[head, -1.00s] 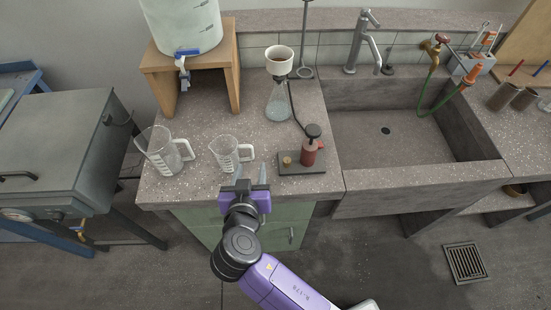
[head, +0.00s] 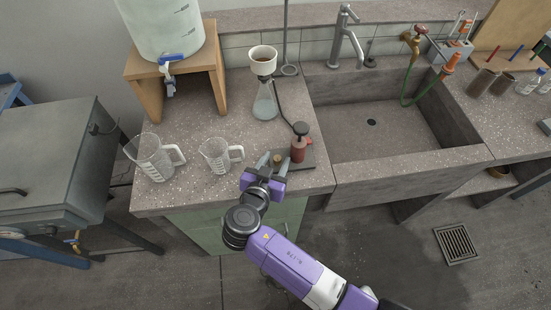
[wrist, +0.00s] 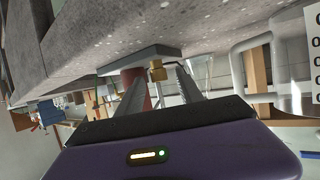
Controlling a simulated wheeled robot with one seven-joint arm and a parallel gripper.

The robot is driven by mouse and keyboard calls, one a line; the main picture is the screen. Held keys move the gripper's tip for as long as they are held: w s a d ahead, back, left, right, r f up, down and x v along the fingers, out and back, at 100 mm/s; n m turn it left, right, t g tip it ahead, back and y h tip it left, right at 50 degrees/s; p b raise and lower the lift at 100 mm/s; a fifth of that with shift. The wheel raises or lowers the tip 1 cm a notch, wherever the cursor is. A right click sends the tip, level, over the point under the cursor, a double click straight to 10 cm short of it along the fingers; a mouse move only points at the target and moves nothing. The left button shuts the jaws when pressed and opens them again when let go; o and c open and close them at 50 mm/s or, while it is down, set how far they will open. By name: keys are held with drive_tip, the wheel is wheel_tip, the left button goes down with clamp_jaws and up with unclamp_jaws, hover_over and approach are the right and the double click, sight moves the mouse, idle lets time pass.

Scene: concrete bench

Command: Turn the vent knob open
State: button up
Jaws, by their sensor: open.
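The vent knob (head: 278,158) is a small brass piece on the dark base plate (head: 306,163) of a red hand pump (head: 298,150). My gripper (head: 271,163) is open, with its fingers at the plate's front left, close to the knob and partly hiding it. In the wrist view the knob (wrist: 157,71) shows just beyond and between the two spread fingertips (wrist: 160,77). The red pump body (wrist: 131,75) is partly behind one finger. I cannot tell whether a finger touches the knob.
A flask with a funnel (head: 264,100) stands behind, joined to the pump by a dark hose. The sink (head: 375,145) lies to the right. The bench front edge (head: 230,205) is close below my gripper.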

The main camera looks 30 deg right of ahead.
drive_tip(key=shift+w+d, duration=0.1)
drive_tip(key=shift+d, duration=0.05)
clamp_jaws()
